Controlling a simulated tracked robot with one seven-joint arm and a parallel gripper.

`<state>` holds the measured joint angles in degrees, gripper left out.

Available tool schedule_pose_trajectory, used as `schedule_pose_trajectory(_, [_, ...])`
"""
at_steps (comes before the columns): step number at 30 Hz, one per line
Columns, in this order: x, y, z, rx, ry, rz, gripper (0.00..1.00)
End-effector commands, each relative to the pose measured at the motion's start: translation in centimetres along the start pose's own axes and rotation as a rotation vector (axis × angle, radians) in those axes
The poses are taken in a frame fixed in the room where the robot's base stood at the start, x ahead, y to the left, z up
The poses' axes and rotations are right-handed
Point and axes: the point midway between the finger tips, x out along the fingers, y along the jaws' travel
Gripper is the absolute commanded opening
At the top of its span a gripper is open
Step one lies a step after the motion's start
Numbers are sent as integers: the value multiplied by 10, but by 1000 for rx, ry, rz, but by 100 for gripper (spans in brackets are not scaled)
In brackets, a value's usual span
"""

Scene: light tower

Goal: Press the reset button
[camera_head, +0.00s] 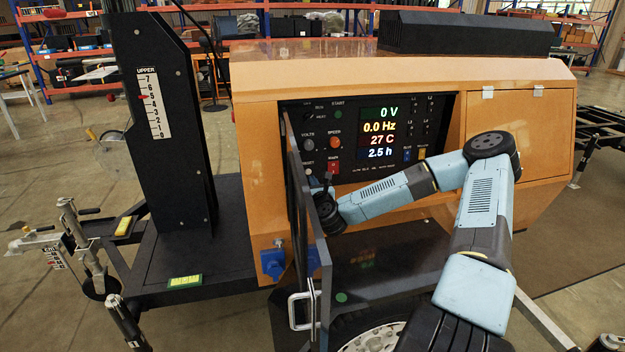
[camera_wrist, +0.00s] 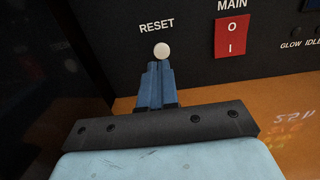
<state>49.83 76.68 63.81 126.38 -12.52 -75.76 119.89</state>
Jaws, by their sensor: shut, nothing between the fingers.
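The reset button (camera_wrist: 162,50) is a small round white knob on the black control panel, under the word RESET in the wrist view. My gripper (camera_wrist: 160,66) has its blue fingers together and empty. The fingertips point at the panel, and their tips appear right at the lower edge of the button. I cannot tell whether they touch it. In the head view the control panel (camera_head: 437,158) is lit, and the button is hard to make out behind the open door's edge and my wrist.
The red main switch (camera_wrist: 232,36) is right of the button. The open black door (camera_head: 299,215) stands close left of my wrist. The orange housing (camera_head: 258,170) surrounds the panel. Displays read 0 V, 0.0 Hz, 27 C and 2.5 h. A black mast (camera_head: 160,110) stands at left.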

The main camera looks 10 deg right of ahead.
Motion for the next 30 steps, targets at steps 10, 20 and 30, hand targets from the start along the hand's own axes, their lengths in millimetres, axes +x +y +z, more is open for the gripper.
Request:
schedule_pose_trajectory(10, [-68,-2,-2,2,4,-2,0])
schedule_pose_trajectory(20, [-93,-2,-2,1,5,-4,0])
schedule_pose_trajectory(30, [-93,-2,-2,1,5,-4,0])
